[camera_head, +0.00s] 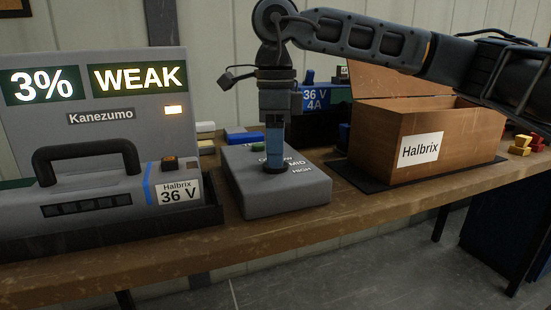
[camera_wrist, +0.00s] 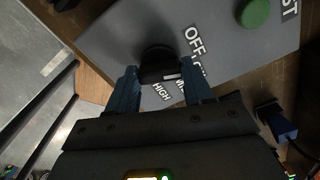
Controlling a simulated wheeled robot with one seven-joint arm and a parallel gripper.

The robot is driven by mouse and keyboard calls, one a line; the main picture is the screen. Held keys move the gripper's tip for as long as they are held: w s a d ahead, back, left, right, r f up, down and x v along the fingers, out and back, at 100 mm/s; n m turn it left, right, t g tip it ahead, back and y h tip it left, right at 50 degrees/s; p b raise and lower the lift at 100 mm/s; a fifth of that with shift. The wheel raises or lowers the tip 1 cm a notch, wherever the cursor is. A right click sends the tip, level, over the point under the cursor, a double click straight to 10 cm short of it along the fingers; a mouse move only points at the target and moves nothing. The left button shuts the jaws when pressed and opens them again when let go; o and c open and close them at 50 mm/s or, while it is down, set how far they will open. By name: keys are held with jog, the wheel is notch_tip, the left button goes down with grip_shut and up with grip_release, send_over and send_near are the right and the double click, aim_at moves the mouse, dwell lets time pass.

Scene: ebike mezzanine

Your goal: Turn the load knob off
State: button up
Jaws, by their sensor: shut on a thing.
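The load knob (camera_wrist: 158,60) is a round black knob on the sloped grey load box (camera_wrist: 120,35). In the wrist view it sits between the two blue fingers of my gripper (camera_wrist: 160,76), which is shut on it. A small white mark shows on the knob's edge, on the side toward the MID and HIGH labels. The OFF label (camera_wrist: 194,42) is beside the knob and the fingers cover part of the other labels. In the head view my gripper (camera_head: 275,152) points straight down onto the load box (camera_head: 300,195), and the knob is mostly hidden.
A tester (camera_head: 100,115) reading "3%" and "WEAK" stands left, with a Halbrix 36 V battery (camera_head: 90,210) in front. A green button (camera_wrist: 256,13) is on the load box. An open Halbrix carton (camera_head: 385,145) stands right; a blue 36 V 4A unit (camera_head: 325,98) is behind.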

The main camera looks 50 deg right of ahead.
jog(key=shift+n+b, duration=0.8)
jog(key=shift+n, duration=1.4)
jog(key=o, duration=1)
jog(key=shift+o, duration=0.2)
jog(key=shift+r+p, duration=0.65)
jog(key=shift+r, duration=3.3)
